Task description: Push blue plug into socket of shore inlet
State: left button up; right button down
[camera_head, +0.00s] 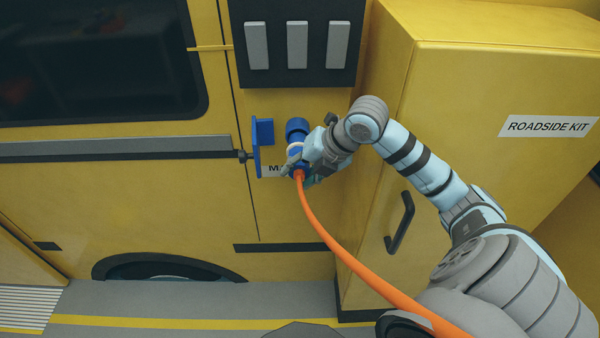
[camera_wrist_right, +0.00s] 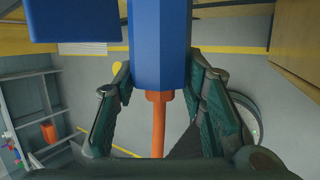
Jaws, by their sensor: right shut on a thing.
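The shore inlet (camera_head: 297,127) is a blue round housing on the yellow vehicle wall, with its blue lid (camera_head: 263,134) standing open to its left. My right gripper (camera_head: 299,160) is shut on the blue plug (camera_head: 299,172) just below the inlet. In the right wrist view, the blue plug (camera_wrist_right: 160,50) lies between the two dark fingers of my right gripper (camera_wrist_right: 160,78), and the lid (camera_wrist_right: 73,20) shows at top left. The fingers partly hide the plug and the inlet's mouth, so I cannot tell whether the plug is inside the socket. My left gripper is not in view.
An orange cable (camera_head: 340,250) runs from the plug to the lower right. A yellow cabinet (camera_head: 470,120) marked "ROADSIDE KIT", with a dark handle (camera_head: 400,223), stands close on the right. A black panel with grey plates (camera_head: 297,80) is above the inlet.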

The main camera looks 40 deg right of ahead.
jog(key=shift+w+d, duration=0.45)
jog(key=shift+w, duration=0.15)
jog(key=shift+w+d+r+p, duration=0.35)
jog(key=shift+w+d+r, duration=0.1)
jog(key=shift+w+r, duration=0.3)
dwell(0.6)
jog(key=shift+a, duration=0.1)
jog(key=shift+s+a+f+p, duration=0.2)
jog(key=shift+p, duration=0.2)
jog(key=shift+s+a+f, duration=0.15)
jog(key=shift+s+f, duration=0.05)
jog(key=shift+f, duration=0.05)
jog(key=shift+s+f, duration=0.25)
jog(key=shift+s, duration=0.2)
